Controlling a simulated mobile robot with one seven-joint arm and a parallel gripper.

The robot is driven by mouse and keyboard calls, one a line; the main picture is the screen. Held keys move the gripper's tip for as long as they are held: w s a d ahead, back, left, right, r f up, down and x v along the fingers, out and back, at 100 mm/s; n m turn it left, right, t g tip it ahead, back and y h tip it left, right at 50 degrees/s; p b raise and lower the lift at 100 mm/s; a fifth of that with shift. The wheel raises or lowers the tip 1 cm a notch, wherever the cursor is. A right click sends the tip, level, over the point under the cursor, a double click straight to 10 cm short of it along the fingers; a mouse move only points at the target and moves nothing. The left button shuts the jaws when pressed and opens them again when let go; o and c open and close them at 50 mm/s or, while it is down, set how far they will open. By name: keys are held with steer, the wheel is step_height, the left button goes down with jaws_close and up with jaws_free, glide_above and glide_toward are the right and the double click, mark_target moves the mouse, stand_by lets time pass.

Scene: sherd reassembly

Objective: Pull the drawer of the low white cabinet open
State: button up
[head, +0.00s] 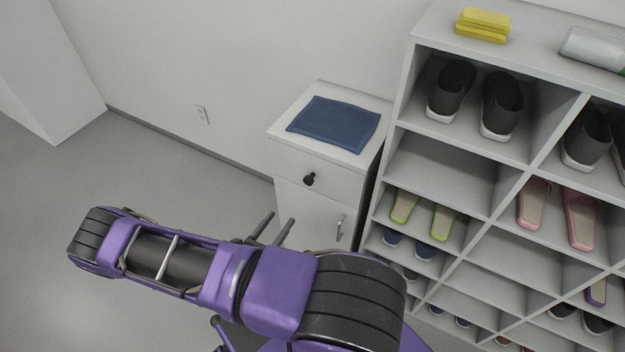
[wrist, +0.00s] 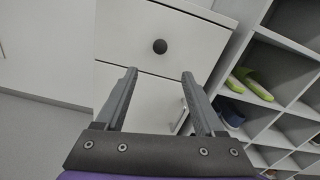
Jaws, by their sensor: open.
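The low white cabinet (head: 269,131) stands against the wall, left of the shoe shelf. Its drawer (head: 290,163) is at the top and looks shut, with a round dark knob (head: 309,179) on its front. In the wrist view the knob (wrist: 160,46) shows beyond the fingertips, roughly centred between them. My gripper (wrist: 158,74) is open and empty, apart from the knob. In the head view my gripper's fingers (head: 275,228) show in front of the cabinet, below and left of the knob; my arm hides the cabinet's lower part.
A blue folded cloth (head: 334,123) lies on the cabinet top. Below the drawer is a door with a metal handle (head: 340,228). A white shoe shelf (head: 397,125) with shoes and slippers stands close on the right. The floor (head: 150,160) to the left is clear.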

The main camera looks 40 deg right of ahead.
mark_target(307, 182)
steer(key=x, duration=1.7)
steer(key=shift+d, duration=0.15)
jaws_close()
stand_by(0.8)
